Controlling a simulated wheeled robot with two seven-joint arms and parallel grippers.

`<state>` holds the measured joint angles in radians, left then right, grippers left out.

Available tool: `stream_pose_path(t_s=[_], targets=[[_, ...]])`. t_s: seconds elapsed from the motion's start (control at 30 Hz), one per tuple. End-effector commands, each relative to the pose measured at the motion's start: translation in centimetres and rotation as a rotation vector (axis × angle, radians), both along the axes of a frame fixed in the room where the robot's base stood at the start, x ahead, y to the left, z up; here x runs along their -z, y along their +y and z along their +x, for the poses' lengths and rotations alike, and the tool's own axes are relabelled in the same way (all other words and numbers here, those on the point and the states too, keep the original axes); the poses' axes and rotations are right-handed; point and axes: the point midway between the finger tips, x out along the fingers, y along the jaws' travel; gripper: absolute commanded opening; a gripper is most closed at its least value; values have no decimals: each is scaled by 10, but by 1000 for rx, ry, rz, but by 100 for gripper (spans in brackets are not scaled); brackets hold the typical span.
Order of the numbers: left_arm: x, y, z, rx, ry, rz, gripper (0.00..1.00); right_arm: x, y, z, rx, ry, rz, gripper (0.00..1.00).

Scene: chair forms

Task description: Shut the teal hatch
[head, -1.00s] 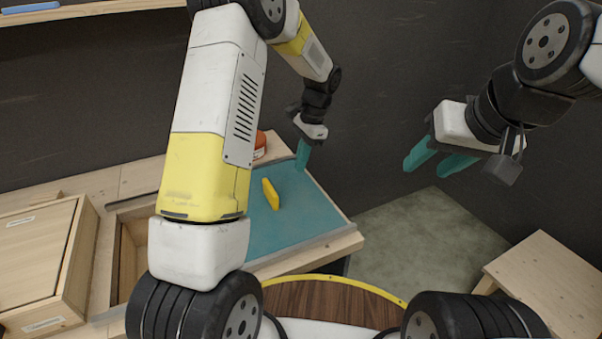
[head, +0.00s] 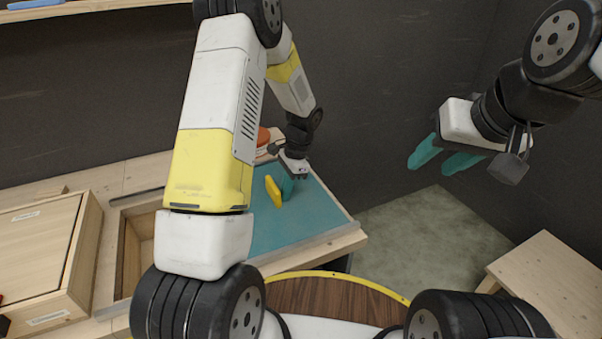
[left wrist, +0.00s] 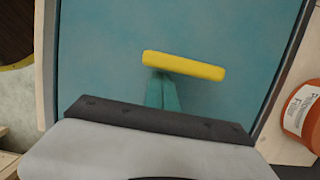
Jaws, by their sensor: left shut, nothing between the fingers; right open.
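The teal hatch (head: 300,222) is a flat sliding panel between two rails on the wooden bench. It covers the right part, and an open wooden recess (head: 134,255) shows left of it, partly hidden by my left arm. A yellow bar handle (head: 273,191) stands on the hatch; it also shows in the left wrist view (left wrist: 184,66). My left gripper (head: 287,186) is shut and empty, low over the hatch, just right of the handle. In the left wrist view its fingertips (left wrist: 162,92) reach the handle's side; I cannot tell whether they touch. My right gripper (head: 446,158) is open in the air.
A wooden box with a lid (head: 40,250) stands left of the recess. An orange-red tub (left wrist: 303,115) stands beyond the far rail. A wooden stool or table (head: 555,285) is at the lower right. Open floor (head: 430,235) lies between it and the bench.

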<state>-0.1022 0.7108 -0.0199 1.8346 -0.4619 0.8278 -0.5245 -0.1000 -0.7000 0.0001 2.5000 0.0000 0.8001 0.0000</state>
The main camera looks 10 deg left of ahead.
Motion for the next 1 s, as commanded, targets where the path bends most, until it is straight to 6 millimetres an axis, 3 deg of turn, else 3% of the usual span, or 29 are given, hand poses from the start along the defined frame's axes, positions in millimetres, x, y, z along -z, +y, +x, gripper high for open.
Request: stream_pose_path(t_s=[0.37, 0.57, 0.77, 1.0], targets=[[0, 1, -1, 0, 0, 0, 0, 0, 0, 0, 0, 0, 0, 45], [0, 16, -11, -2, 2, 0, 0, 0, 0, 0, 0, 0, 0, 45], [-1, 56, -38, -6, 3, 1, 0, 0, 0, 0, 0, 0, 0, 45], [0, 124, -85, -9, 3, 1, 0, 0, 0, 0, 0, 0, 0, 45]])
